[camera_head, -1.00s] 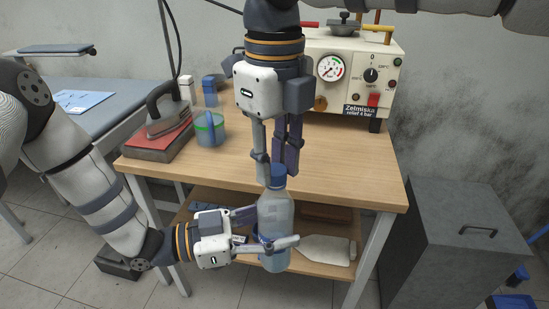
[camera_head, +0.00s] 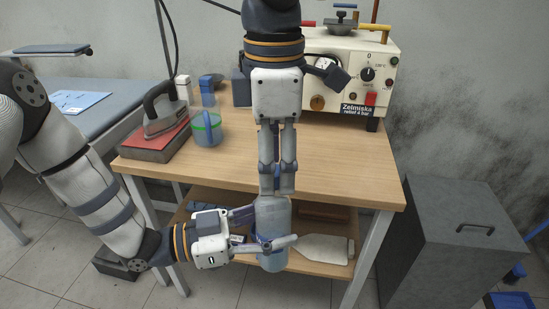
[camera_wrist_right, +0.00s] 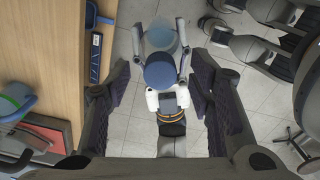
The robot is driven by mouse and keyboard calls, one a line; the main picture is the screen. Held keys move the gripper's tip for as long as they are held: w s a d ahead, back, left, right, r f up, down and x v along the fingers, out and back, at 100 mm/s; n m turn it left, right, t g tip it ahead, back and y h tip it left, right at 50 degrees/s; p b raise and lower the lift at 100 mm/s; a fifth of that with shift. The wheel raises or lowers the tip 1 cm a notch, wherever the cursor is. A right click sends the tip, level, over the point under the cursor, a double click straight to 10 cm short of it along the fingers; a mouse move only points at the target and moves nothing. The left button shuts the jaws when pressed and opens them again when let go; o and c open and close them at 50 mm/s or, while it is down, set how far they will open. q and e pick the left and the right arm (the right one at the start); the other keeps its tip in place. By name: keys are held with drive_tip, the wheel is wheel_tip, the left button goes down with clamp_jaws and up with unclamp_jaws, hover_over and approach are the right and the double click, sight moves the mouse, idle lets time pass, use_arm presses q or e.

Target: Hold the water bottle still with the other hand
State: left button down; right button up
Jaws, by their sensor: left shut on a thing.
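The water bottle (camera_head: 273,217), clear bluish plastic, stands upright in front of the bench edge in the head view. My left gripper (camera_head: 267,243) is shut around its lower body from the left. In the right wrist view the blue cap (camera_wrist_right: 160,70) lies between the open, dark-padded fingers, with a visible gap on each side. The bottle body (camera_wrist_right: 160,40) and my left gripper (camera_wrist_right: 166,98) show below it.
An iron (camera_head: 160,112) on a red pad, a green-rimmed cup (camera_head: 207,130) and a gauge machine (camera_head: 350,75) stand on top. A grey cabinet (camera_head: 460,245) is at right.

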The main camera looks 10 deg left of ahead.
wheel_tip(320, 180, up, 12)
idle(0.6)
